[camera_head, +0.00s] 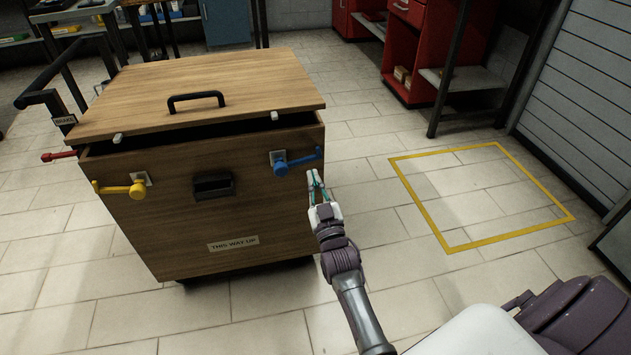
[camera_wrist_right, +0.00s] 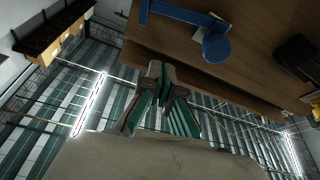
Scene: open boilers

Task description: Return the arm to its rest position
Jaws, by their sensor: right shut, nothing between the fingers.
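My right gripper (camera_head: 317,188) is shut and empty, just right of the wooden crate's front right corner and below the blue handle (camera_head: 298,161). It also shows in the right wrist view (camera_wrist_right: 163,72), with its green-padded fingers together. The wooden crate (camera_head: 216,228) stands on the floor with its lid (camera_head: 240,72) sitting tilted on top and a dark gap along the front edge. The blue handle also shows in the right wrist view (camera_wrist_right: 190,17), above the fingers. My left gripper is not in view.
A yellow handle (camera_head: 120,189) and a red handle (camera_head: 60,156) stick out at the crate's left. A yellow square (camera_head: 440,240) marks bare floor to the right. Red cabinets (camera_head: 408,50) stand at the back, with a dark post (camera_head: 448,75) before them.

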